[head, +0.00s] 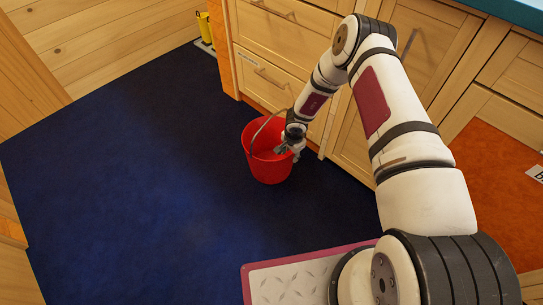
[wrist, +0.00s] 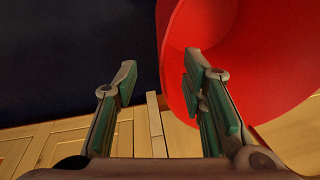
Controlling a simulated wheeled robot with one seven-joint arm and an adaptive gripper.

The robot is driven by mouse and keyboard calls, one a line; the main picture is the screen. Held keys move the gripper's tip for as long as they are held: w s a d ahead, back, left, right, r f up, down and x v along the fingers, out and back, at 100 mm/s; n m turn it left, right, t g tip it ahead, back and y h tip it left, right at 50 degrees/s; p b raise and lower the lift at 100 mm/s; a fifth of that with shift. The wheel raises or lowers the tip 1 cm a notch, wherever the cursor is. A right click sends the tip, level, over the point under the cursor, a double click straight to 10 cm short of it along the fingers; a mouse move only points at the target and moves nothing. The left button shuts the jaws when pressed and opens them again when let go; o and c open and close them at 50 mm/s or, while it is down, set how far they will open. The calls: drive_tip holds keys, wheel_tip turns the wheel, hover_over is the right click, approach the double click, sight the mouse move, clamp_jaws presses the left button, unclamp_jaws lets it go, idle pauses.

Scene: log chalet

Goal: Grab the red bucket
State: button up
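The red bucket (head: 268,172) stands upright on the dark blue floor beside the wooden cabinets in the head view. Its thin handle is raised. My gripper (head: 287,150) is at the bucket's right rim, pointing down. In the wrist view the bucket (wrist: 235,45) fills the upper right. My gripper (wrist: 160,75) is open there: the right finger overlaps the bucket, and the left finger shows against the dark floor. The bucket's edge appears between the two fingers. I cannot tell whether either finger touches it.
Wooden cabinets with drawers (head: 270,88) stand close behind and to the right of the bucket. The blue floor (head: 130,180) to the left is clear. A small yellow object (head: 204,27) stands far back by the wall.

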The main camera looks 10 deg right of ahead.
drive_tip(key=shift+w+a+f+b, duration=0.2)
drive_tip(key=shift+f+b, duration=0.35)
drive_tip(key=shift+f, duration=0.45)
drive_tip(key=shift+w+a+f+b, duration=0.1)
drive_tip(key=shift+w+f+b, duration=0.1)
drive_tip(key=shift+f+b, duration=0.6)
drive_tip(key=shift+w+a+f+b, duration=0.2)
drive_tip(key=shift+f+b, duration=0.1)
drive_tip(key=shift+f, duration=0.9)
drive_tip(key=shift+r, duration=0.1)
drive_tip(key=shift+c, duration=0.4)
